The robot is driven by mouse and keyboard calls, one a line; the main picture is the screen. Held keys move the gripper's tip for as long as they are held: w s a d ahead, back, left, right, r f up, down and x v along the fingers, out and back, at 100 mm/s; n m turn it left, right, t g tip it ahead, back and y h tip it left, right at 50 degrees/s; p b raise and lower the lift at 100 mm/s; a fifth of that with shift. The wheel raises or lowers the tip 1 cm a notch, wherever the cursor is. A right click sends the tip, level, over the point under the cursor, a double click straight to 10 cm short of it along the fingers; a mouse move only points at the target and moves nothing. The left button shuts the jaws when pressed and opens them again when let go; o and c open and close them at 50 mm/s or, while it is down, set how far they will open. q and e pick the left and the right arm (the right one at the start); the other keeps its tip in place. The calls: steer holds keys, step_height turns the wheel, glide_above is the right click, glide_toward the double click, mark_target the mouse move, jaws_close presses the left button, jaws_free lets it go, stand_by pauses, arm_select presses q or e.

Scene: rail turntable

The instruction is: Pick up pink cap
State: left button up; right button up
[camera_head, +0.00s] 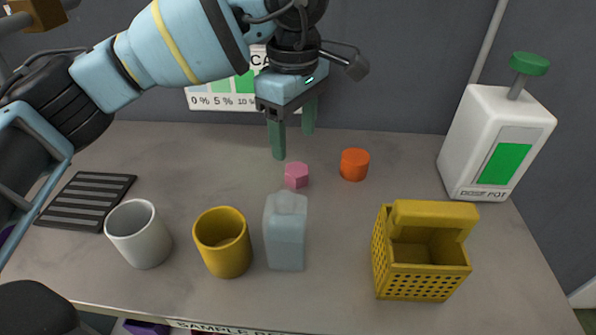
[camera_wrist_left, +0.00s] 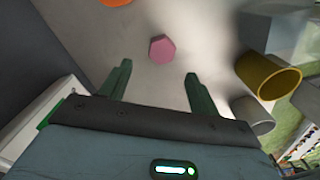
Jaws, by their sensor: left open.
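The pink cap (camera_head: 296,176) is a small six-sided piece lying on the grey table, behind the grey-blue bottle and left of an orange cap. It also shows in the left wrist view (camera_wrist_left: 162,48), beyond the fingertips and roughly between their lines. My left gripper (camera_head: 294,143) is open and empty, with its green fingers pointing down above the table behind the pink cap. Its two fingers also show apart in the left wrist view (camera_wrist_left: 159,75). Nothing is between the fingers. My right gripper does not show.
An orange cap (camera_head: 354,165) lies right of the pink cap. The grey-blue bottle (camera_head: 285,240), yellow cup (camera_head: 222,245) and white cup (camera_head: 138,236) stand in front. A yellow basket (camera_head: 420,268) and a white dose pot (camera_head: 495,140) stand right. A black rack (camera_head: 88,200) lies left.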

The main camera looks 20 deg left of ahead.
mark_target(296, 169)
arm_select(q)
steer(key=shift+s+d+f, duration=0.1)
steer(key=shift+f, duration=1.45)
steer(key=shift+s+d+f, duration=0.1)
steer(key=shift+f, duration=1.4)
steer(key=c, duration=1.1)
steer(key=shift+o, duration=0.2)
steer(key=shift+r, duration=0.1)
step_height(296, 169, up, 10)
steer(key=shift+p, duration=0.3)
